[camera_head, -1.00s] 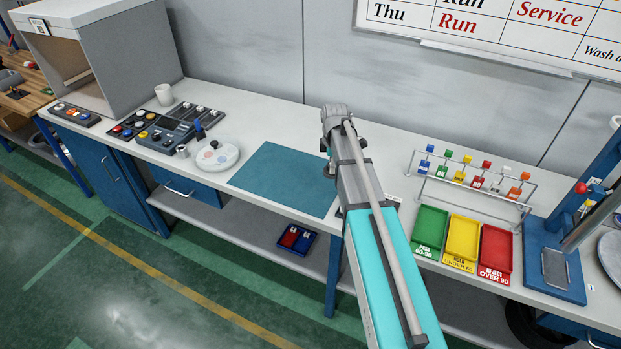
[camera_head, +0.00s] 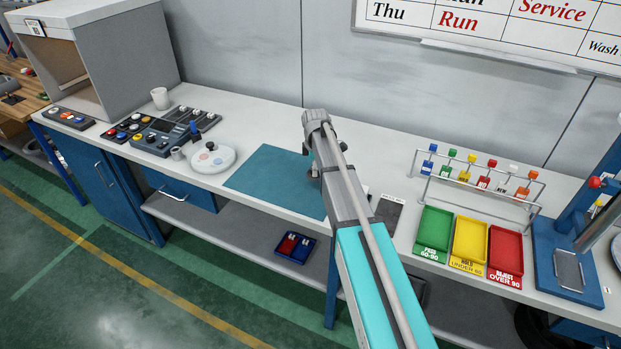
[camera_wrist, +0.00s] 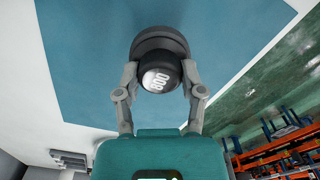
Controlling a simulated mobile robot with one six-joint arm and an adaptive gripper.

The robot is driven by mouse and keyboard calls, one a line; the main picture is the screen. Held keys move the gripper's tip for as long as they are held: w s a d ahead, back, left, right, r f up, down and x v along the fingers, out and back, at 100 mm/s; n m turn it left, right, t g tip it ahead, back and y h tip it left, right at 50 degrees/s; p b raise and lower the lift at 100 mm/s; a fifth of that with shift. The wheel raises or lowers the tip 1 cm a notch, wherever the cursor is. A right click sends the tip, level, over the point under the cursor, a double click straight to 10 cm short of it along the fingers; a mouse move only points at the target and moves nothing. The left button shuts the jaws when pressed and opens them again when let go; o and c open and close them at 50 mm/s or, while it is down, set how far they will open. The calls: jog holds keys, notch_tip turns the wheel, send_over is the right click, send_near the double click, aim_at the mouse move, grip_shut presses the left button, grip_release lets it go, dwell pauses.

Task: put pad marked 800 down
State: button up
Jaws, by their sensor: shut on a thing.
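The pad marked 800 (camera_wrist: 160,72) is a round black pad with a dark knob and a white label on top, seen in the wrist view. My gripper (camera_wrist: 160,88) is shut on its knob, one finger on each side. The pad is over the teal mat (camera_wrist: 85,70); I cannot tell whether it touches it. In the head view the mat (camera_head: 262,182) lies on the white bench, and my arm covers its right end.
A dark flat plate (camera_head: 389,212), green (camera_head: 434,232), yellow (camera_head: 469,243) and red trays (camera_head: 506,250) and a rack (camera_head: 480,180) are to the right. The mat's left part is clear.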

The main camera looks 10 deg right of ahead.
jog(key=shift+w+a+f+b, duration=0.15)
jog(key=shift+w+f+b, duration=0.2)
jog(key=shift+f+b, duration=1.65)
jog(key=shift+f, duration=0.1)
jog(key=o, duration=1)
jog(key=shift+r, duration=0.2)
notch_tip(320, 180, up, 12)
jog(key=p, duration=1.2)
